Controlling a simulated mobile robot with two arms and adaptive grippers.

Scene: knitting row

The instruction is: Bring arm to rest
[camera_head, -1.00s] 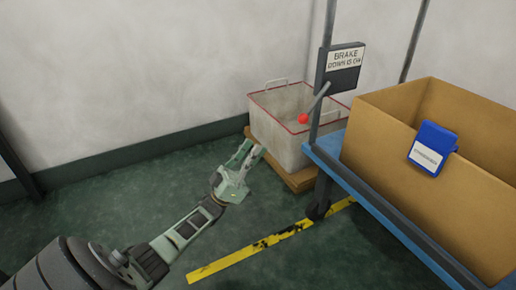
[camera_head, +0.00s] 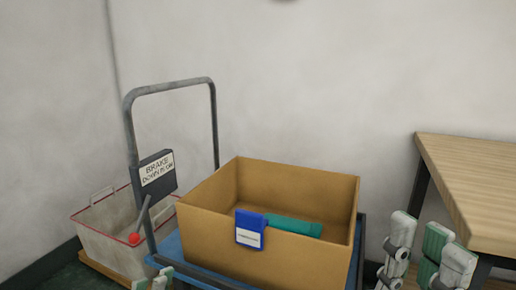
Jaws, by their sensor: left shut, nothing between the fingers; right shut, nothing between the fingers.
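Only the tips of my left gripper (camera_head: 153,279) show at the bottom edge, in front of the cart's left end. It is shut and empty; the rest of that arm is out of the picture. My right gripper (camera_head: 428,250) is at the lower right, pointing up, in front of the wooden table's left end. It is shut with nothing held. The brake lever's red knob (camera_head: 134,239) hangs down to the left below the dark brake sign (camera_head: 155,171) on the cart handle. Neither gripper touches the lever.
A blue cart (camera_head: 190,272) carries an open cardboard box (camera_head: 300,258) with a blue tag (camera_head: 250,229) on its rim and a green item (camera_head: 293,226) inside. A white red-rimmed bin (camera_head: 98,240) stands at left. A wooden table (camera_head: 475,180) stands at right.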

